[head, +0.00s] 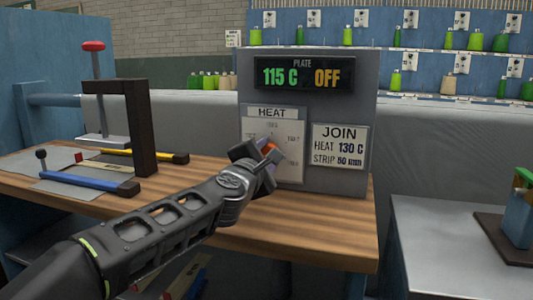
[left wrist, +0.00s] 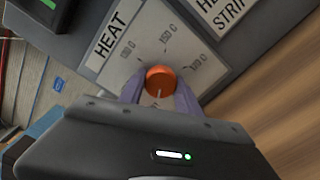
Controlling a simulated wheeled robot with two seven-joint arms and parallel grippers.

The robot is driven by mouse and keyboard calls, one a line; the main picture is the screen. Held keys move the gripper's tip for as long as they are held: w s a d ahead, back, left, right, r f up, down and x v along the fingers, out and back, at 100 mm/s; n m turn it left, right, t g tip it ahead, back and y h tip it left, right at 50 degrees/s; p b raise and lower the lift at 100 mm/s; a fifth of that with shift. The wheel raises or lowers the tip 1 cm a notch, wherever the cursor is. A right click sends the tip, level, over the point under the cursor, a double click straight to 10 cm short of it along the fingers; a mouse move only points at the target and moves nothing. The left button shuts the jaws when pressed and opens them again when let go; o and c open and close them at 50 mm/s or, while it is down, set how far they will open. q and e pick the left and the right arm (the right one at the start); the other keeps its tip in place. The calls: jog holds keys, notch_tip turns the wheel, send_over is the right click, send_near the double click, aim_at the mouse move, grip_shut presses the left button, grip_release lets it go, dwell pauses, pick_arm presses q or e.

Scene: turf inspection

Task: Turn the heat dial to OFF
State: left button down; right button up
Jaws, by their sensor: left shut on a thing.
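The heat dial (left wrist: 160,81) is an orange round knob with a pale pointer mark, on a white plate headed HEAT (head: 272,115) with temperature marks around it. My left gripper (head: 264,152) is at the dial, its two fingers on either side of the knob and shut on it. In the left wrist view the fingers (left wrist: 160,97) flank the knob, and its lower part is hidden by my gripper. The display (head: 304,75) on the grey panel reads PLATE 115 C in green and OFF in orange. The right gripper is not in view.
A JOIN sign (head: 339,148) reading HEAT 130 C, STRIP 50 mm is right of the dial plate. A grey table (head: 440,240) stands at right.

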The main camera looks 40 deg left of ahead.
pick_arm(q)
jog(key=shift+d+r, duration=0.1)
jog(key=shift+r, duration=0.3)
jog(key=c, duration=1.1)
grip_release()
jog(key=shift+d, duration=0.1)
jog(key=shift+o, duration=1.2)
jog(key=shift+f, duration=0.2)
jog(key=p+v, duration=0.2)
jog(key=v, duration=0.5)
jog(key=shift+s, duration=0.4)
jog(key=shift+r, duration=0.1)
